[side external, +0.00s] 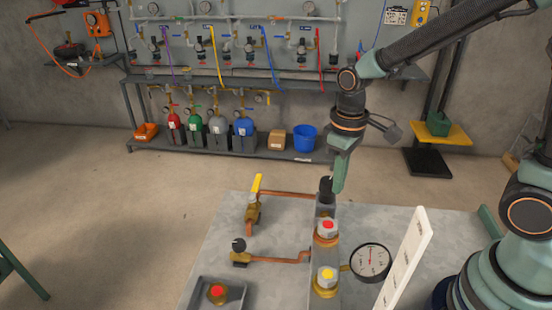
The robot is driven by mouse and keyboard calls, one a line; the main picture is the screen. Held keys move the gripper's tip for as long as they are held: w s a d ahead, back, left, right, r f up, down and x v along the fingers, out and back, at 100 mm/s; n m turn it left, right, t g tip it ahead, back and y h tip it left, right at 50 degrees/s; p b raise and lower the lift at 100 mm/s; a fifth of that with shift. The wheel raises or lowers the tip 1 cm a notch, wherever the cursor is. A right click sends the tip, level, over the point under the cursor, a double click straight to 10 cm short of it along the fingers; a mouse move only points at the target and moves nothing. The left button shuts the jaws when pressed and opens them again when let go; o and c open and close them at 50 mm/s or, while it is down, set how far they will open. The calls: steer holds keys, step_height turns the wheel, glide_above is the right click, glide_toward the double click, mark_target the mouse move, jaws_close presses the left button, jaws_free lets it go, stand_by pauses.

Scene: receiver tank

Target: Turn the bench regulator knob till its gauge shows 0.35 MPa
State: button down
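The gauge (370,262) is a round white dial with a black rim at the right of the bench block. Its needle points roughly straight up; its numbers are too small to read. A black knob (325,188) stands upright at the far end of the grey block, and I take it for the regulator knob. My gripper (335,178) points down at this knob, with a green finger close along its right side. The other finger is not clearly seen, so I cannot tell whether the gripper grips the knob.
On the metal bench (290,215) stand a yellow-handled valve (256,190), a smaller black-knobbed valve (239,250), red-capped (327,229) and yellow-capped (326,278) fittings, and a tray (198,290) with a red-topped part. A white upright plate (405,258) stands right of the gauge.

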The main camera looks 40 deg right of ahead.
steer(key=shift+w+a, duration=0.2)
steer(key=shift+a, duration=0.05)
stand_by(0.4)
step_height(320, 180, up, 6)
steer(key=s, duration=0.1)
stand_by(0.7)
step_height(320, 180, down, 6)
steer(key=d, duration=0.2)
steer(key=shift+w+d, duration=0.35)
steer(key=shift+w, duration=0.1)
stand_by(0.4)
steer(key=shift+w+a, duration=0.25)
stand_by(0.8)
